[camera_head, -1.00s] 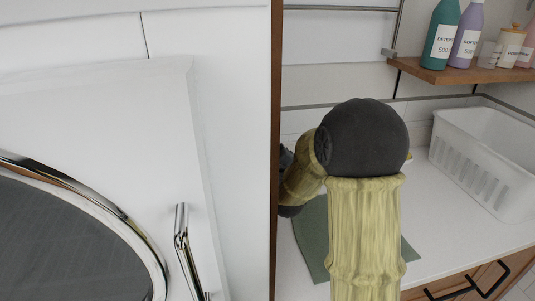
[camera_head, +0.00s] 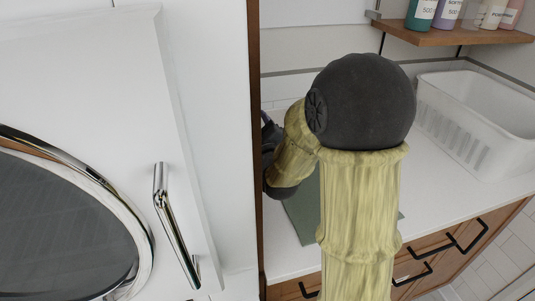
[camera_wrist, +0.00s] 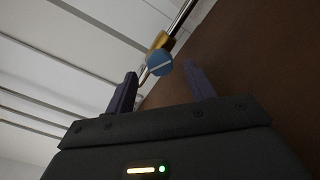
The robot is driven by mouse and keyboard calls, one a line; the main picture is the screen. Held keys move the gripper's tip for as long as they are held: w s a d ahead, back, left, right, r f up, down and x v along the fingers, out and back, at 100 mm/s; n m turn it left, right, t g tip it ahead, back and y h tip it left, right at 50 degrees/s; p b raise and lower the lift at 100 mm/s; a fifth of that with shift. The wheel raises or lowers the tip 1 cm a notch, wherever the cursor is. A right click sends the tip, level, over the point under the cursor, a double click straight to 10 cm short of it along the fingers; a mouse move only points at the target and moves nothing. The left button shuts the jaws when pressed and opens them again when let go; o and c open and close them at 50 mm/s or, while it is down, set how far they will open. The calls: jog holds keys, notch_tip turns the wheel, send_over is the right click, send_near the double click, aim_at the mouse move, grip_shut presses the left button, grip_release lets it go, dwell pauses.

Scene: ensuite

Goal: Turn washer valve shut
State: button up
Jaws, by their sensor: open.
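In the wrist view a valve with a round blue knob (camera_wrist: 159,63) and a brass body sits on a thin metal pipe (camera_wrist: 182,16). The knob has a light line across its face. My gripper (camera_wrist: 160,71) is open, with its two dark fingers apart. The knob appears between and beyond the fingertips, with nothing gripped. I cannot tell the exact distance. In the head view the washer (camera_head: 60,225) with its round dark door fills the left side. The valve is not seen there, and my arm and the wood panel hide my fingers.
A brown wood panel (camera_head: 254,130) stands between the washer side and the counter (camera_head: 425,215). A green mat (camera_head: 302,215) lies on the counter under my arm. A white basket (camera_head: 480,125) stands at the right. A shelf (camera_head: 450,35) with several bottles hangs above.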

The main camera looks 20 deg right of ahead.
jog(key=s+b, duration=1)
jog(key=s, duration=0.2)
dwell(0.6)
